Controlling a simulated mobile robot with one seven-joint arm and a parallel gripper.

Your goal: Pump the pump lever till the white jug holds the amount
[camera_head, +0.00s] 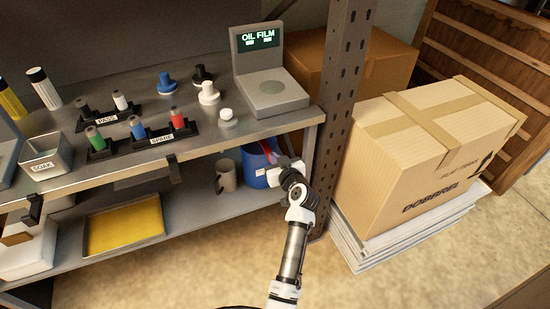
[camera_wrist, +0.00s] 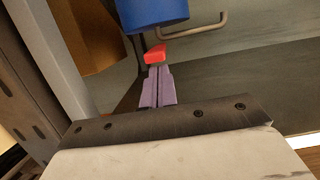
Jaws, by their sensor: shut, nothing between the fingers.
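My gripper (camera_head: 277,158) reaches to the lower shelf at the front of a blue drum (camera_head: 256,174) with a white label. Its purple fingers (camera_wrist: 158,72) are shut together in the wrist view. A red tip (camera_wrist: 155,54), perhaps the end of the pump lever, shows just beyond the fingertips; I cannot tell whether they touch. The drum's blue side (camera_wrist: 150,12) is above it, with a bent grey rod (camera_wrist: 212,28) to the right. A pale jug or mug (camera_head: 226,175) stands upright left of the drum; its contents are not readable.
The bench top (camera_head: 190,145) above carries labelled racks of coloured parts and an "OIL FILM" device (camera_head: 268,85). A perforated steel post (camera_head: 343,90) stands right of my gripper. A large carton (camera_head: 430,150) is beyond it. A yellow tray (camera_head: 125,225) lies on the lower shelf.

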